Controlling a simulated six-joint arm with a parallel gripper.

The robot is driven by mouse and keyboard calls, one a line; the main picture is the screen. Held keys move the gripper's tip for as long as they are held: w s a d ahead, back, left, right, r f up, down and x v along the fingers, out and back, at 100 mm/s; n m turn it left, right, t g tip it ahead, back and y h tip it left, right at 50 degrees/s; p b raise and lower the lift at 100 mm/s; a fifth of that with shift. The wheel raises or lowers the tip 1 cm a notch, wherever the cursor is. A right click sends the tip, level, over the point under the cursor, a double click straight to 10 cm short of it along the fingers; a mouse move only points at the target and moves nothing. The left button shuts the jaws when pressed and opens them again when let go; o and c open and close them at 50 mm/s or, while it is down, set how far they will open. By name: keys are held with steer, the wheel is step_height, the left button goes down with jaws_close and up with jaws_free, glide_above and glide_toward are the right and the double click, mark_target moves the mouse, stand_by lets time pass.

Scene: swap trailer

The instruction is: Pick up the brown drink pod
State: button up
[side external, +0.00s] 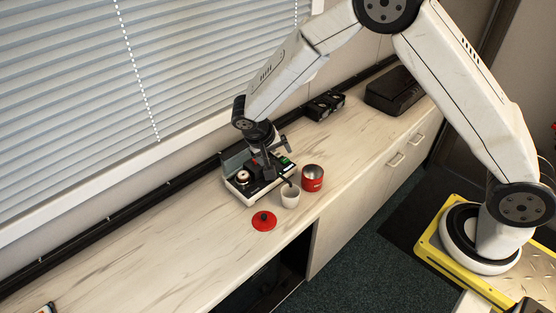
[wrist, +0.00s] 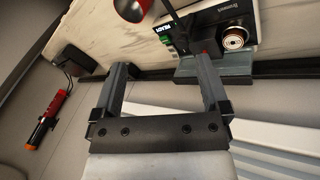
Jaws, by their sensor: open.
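A round pale-and-brown piece, which looks like the brown drink pod (side external: 243,177), sits at the left part of a small open case or machine on the counter. It also shows in the wrist view (wrist: 235,38) at upper right, beyond my right finger. My gripper (side external: 277,160) is above the case, to the right of the round piece. In the wrist view my gripper (wrist: 162,66) has its two fingers wide apart with nothing between them. The round piece lies outside the fingers. I cannot tell the exact height of the fingers over the case.
A black box (side external: 394,92) is farther back. The left counter is mostly clear. A window blind (side external: 80,80) is behind.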

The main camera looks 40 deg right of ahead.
steer(key=w+a+f+m+t+h, duration=0.2)
steer(key=w+a+f+m+h, duration=0.2)
steer(key=w+f, duration=0.25)
steer(key=m+t+h, duration=0.3)
steer(key=m+h, duration=0.1)
glide_toward(243, 175)
steer(key=shift+d, duration=0.4)
steer(key=shift+x, duration=1.3)
steer(key=shift+d+f, duration=0.1)
steer(key=shift+x, duration=2.5)
steer(key=shift+w, duration=0.15)
steer(key=shift+y, duration=0.3)
